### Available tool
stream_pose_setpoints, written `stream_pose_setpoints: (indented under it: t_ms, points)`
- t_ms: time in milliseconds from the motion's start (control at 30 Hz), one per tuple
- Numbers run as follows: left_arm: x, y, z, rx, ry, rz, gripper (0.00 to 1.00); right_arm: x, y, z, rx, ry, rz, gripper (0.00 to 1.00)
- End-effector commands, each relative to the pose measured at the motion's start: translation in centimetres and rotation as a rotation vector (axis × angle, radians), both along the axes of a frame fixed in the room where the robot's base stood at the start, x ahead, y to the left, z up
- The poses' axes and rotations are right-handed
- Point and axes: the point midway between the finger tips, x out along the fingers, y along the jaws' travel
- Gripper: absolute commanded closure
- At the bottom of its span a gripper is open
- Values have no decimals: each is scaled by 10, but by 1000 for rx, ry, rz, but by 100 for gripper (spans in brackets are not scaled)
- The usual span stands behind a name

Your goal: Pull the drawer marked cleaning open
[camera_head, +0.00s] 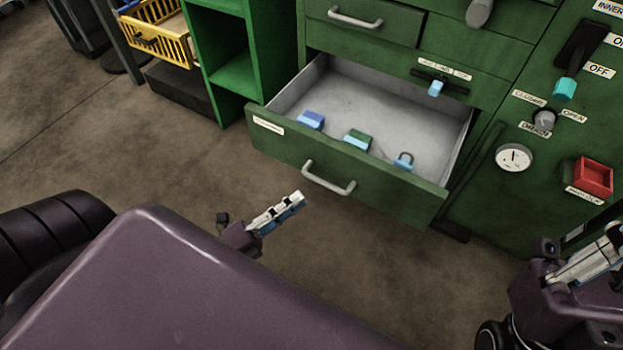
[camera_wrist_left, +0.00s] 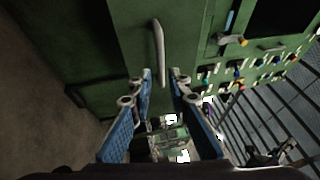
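A green drawer (camera_head: 340,180) stands pulled well out of the green cabinet. Its front has a small white label (camera_head: 268,126), too small to read, and a grey bar handle (camera_head: 328,180). Inside are a blue block (camera_head: 311,120), a green-and-blue block (camera_head: 357,139) and a small padlock-like item (camera_head: 404,160). My left gripper (camera_head: 297,200) is in front of the drawer, apart from the handle. In the left wrist view its blue-padded fingers (camera_wrist_left: 161,82) are apart and empty, with a bar handle (camera_wrist_left: 159,52) beyond them. My right gripper (camera_head: 612,245) is partly cut off at the right edge.
A closed drawer (camera_head: 365,22) sits above the open one. To the right is a panel with a lever (camera_head: 568,85), a knob (camera_head: 544,119), a gauge (camera_head: 514,158) and a red box (camera_head: 593,175). A yellow basket (camera_head: 160,35) is at upper left. Floor before the drawer is clear.

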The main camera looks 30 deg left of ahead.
Motion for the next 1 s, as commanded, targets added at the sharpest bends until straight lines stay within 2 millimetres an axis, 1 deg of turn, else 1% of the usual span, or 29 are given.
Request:
stream_pose_setpoints:
  t_ms: [33, 100, 267, 1000]
  points:
    - [-8, 4, -2, 0, 3, 0, 83, 0, 0, 0, 0, 0, 0, 100]
    - [-17, 8, -4, 1, 3, 1, 83, 0, 0, 0, 0, 0, 0, 100]
    - [-27, 12, -5, 0, 1, 0, 83, 0, 0, 0, 0, 0, 0, 100]
    - [-29, 13, -6, 0, 0, 0, 83, 0, 0, 0, 1, 0, 0, 100]
